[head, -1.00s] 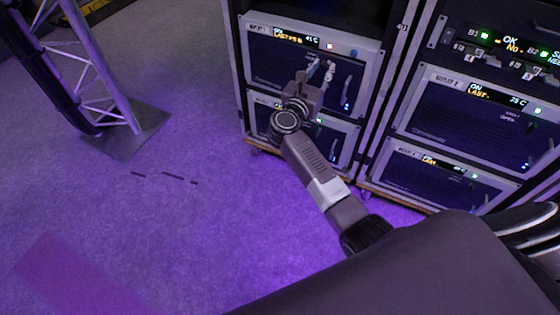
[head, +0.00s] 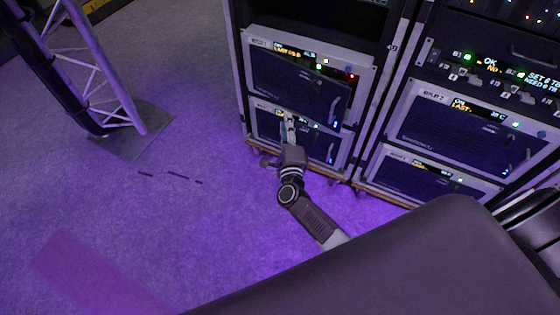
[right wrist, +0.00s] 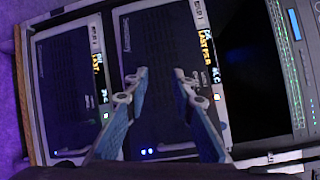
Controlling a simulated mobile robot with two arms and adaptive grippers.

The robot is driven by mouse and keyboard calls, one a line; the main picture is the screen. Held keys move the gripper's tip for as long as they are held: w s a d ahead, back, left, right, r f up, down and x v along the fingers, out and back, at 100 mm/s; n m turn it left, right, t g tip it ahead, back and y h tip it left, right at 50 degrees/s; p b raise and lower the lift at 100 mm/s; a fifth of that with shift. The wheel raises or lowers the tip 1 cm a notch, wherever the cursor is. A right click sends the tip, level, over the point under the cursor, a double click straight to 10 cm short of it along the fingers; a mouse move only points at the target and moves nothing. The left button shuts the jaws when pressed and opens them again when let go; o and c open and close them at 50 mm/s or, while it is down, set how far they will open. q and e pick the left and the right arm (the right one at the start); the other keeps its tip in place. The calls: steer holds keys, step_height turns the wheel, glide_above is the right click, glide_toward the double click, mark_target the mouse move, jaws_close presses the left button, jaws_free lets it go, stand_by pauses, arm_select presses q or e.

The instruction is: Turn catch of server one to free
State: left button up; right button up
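Two server units are stacked in the left rack. The upper unit (head: 295,82) has a dark front panel and a lit display strip; its small label is too blurred to read surely. The lower unit (head: 268,122) is partly behind my right gripper (head: 290,122), and a pale handle-like catch (head: 330,152) shows at its right side. In the right wrist view, turned sideways, my right gripper (right wrist: 159,75) is open and empty before the upper unit's panel (right wrist: 158,60) and the lower unit's panel (right wrist: 65,75). My left gripper is out of view.
A second rack with similar units (head: 470,130) stands to the right. A truss leg on a base plate (head: 130,130) stands at the left. The carpet (head: 200,220) between is clear apart from small dark strips. My own dark body part fills the lower right.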

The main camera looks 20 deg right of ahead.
steer(key=s+a+f+n+g+y+p, duration=0.2)
steer(key=s+a+f+n+y+p, duration=0.2)
steer(key=s+f+n, duration=0.3)
step_height(320, 180, down, 4)
steer(key=a+n, duration=0.1)
steer(key=n, duration=0.1)
steer(key=shift+s+a+r+n+y, duration=0.2)
steer(key=shift+r+n+y, duration=0.1)
steer(key=shift+y, duration=0.1)
